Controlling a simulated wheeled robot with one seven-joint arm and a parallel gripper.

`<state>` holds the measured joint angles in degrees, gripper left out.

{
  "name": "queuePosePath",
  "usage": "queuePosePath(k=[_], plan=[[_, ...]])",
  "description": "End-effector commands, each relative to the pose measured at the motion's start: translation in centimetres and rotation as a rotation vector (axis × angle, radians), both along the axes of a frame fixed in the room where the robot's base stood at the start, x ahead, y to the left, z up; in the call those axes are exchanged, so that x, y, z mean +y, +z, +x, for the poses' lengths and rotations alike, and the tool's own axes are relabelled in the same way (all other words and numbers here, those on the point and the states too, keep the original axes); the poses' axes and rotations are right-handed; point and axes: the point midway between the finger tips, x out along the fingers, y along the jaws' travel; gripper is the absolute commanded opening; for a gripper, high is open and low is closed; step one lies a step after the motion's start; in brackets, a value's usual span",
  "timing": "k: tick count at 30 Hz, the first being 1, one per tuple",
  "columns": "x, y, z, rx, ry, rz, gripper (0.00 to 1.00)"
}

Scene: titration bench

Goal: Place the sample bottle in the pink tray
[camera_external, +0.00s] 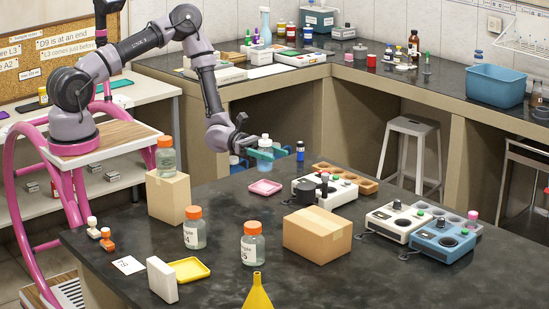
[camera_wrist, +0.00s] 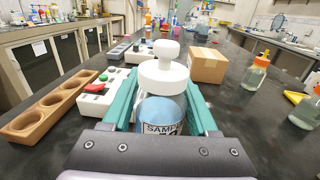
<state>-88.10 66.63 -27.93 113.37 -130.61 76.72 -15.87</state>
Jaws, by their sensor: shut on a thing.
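My gripper (camera_external: 263,153) is shut on a sample bottle with a white stopper (camera_wrist: 163,72). The bottle's blue-grey body and "SAMPLE" label (camera_wrist: 162,128) show between my teal fingers in the wrist view; the rest of the label is hard to read. In the external view the bottle (camera_external: 264,143) looks upright and appears raised above the bench top. The small pink tray (camera_external: 265,187) lies empty on the dark bench, below the gripper in that picture. I cannot make out the tray in the wrist view.
Orange-capped bottles stand on a cardboard box (camera_external: 168,198) and on the bench (camera_external: 194,232). Right of the tray are a white stirrer (camera_external: 325,190) and a wooden rack (camera_external: 350,178). A second box (camera_external: 318,235), yellow tray (camera_external: 188,269) and yellow funnel (camera_external: 258,292) are nearer the front.

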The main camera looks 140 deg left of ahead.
Motion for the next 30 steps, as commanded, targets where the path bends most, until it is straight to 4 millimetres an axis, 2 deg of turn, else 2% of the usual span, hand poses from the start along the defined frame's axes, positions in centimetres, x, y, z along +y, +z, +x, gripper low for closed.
queuePosePath(k=[3, 8, 15, 26, 27, 28, 30], plan=[[0.0, -1.7, 0.0, 0.000, -0.001, -0.001, 0.00], [0.0, -2.8, 0.0, -0.001, -0.001, -0.001, 0.00], [-0.1, -5.9, 0.0, 0.001, -0.001, -0.001, 0.00], [0.0, -6.3, 0.0, 0.000, -0.001, 0.000, 0.00], [0.0, -6.2, 0.0, 0.000, -0.001, 0.001, 0.74], [0.0, -6.2, 0.0, 0.000, -0.001, 0.001, 0.86], [0.0, -6.2, 0.0, 0.000, -0.001, 0.000, 0.89]])
